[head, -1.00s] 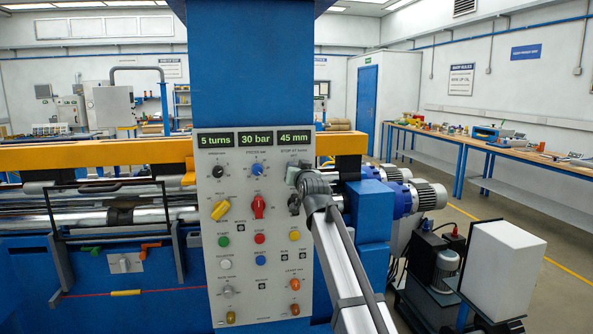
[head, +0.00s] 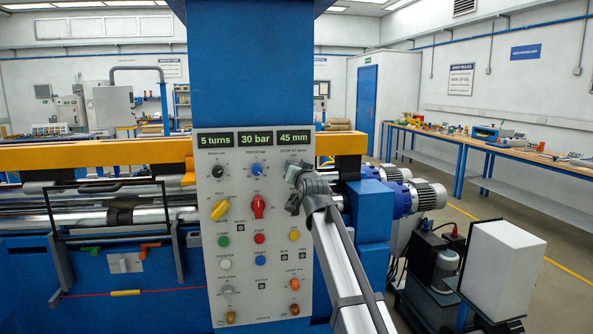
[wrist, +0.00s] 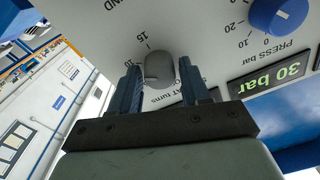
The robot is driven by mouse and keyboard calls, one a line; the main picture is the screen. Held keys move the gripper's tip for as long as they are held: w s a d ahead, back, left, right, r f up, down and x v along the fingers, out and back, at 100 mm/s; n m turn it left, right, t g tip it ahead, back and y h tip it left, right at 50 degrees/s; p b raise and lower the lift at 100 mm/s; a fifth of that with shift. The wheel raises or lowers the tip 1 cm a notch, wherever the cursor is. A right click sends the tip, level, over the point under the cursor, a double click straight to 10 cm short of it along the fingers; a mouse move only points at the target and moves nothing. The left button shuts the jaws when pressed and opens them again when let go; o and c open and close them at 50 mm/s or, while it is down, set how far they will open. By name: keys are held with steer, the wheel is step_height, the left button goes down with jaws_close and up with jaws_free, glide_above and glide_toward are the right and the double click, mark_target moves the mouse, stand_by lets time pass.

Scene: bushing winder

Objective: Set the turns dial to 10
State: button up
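The turns dial is a grey knob (wrist: 159,68) in the wrist view, with "turns" lettering beside it and scale marks including 15 around it. The view is turned, so the lettering appears upside down. My gripper (wrist: 160,76) has its two dark fingers apart, one on each side of the knob, with narrow gaps visible. I cannot tell whether the fingertips overlap the knob in depth. In the head view my gripper (head: 296,178) is at the upper right of the control panel (head: 239,270) and mostly hides the dial. The turns display (head: 214,139) reads 5 turns.
The blue pressure knob (head: 257,169) is beside the turns dial, below the 30 bar display (head: 254,138). The 45 mm display (head: 294,137) is above my gripper.

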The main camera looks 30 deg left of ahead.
steer(key=shift+o, duration=1.2)
steer(key=v, duration=1.4)
